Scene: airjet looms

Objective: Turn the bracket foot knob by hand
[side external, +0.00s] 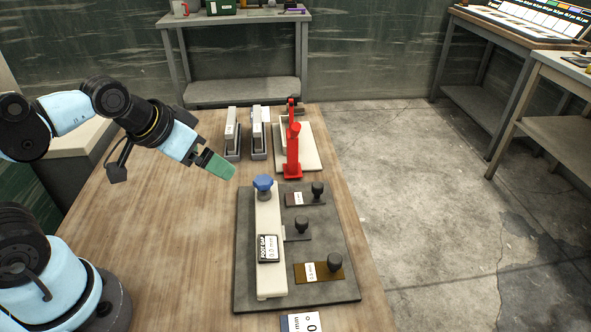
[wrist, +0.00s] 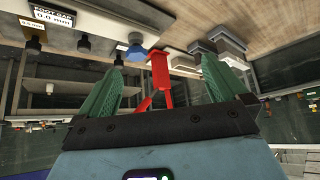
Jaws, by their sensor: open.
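A blue knob (side external: 264,183) stands at the far end of a cream bar-shaped bracket (side external: 267,218). A label on the bracket (side external: 268,248) reads a foot gap of 0.0 mm. The bracket lies on a dark grey plate (side external: 245,285). My gripper (side external: 222,166), with green fingers, is open and empty. It hangs above the table, up and left of the blue knob and apart from it. In the upside-down wrist view, the blue knob (wrist: 135,52) shows beyond the fingers, left of the middle between them (wrist: 162,62).
Dark knobs on small plates (side external: 302,224) stand right of the bracket. A red upright part (side external: 292,150) on a cream base stands behind the knob. Two grey holders (side external: 232,148) stand left of it. The wooden table's left part (side external: 150,240) is clear.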

